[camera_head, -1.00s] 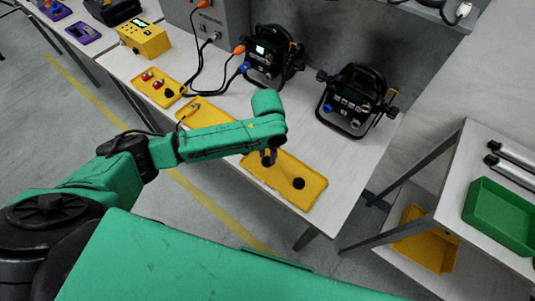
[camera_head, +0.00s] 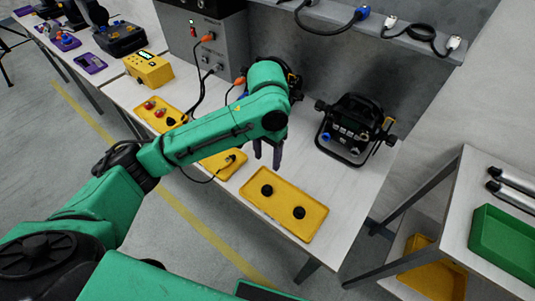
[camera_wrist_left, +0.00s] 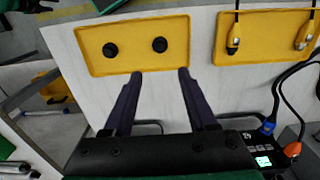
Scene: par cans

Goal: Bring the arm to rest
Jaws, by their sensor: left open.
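My left arm reaches over the white table (camera_head: 345,205) in the head view. My left gripper (camera_head: 267,162) points down, open and empty, above the table behind the front yellow tray (camera_head: 285,205). In the left wrist view, the two dark fingers of my gripper (camera_wrist_left: 160,74) are spread apart, with bare table and the edge of the yellow tray (camera_wrist_left: 100,68) beyond them. Two black round pieces (camera_head: 267,190) lie apart in that tray. My right gripper is not in view.
A black par can (camera_head: 352,128) stands at the back right; another is mostly hidden behind my arm. More yellow trays (camera_head: 150,112), a yellow box (camera_head: 149,70) and a grey cabinet (camera_head: 215,45) with cables are to the left. A side table holds a green bin (camera_head: 505,240).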

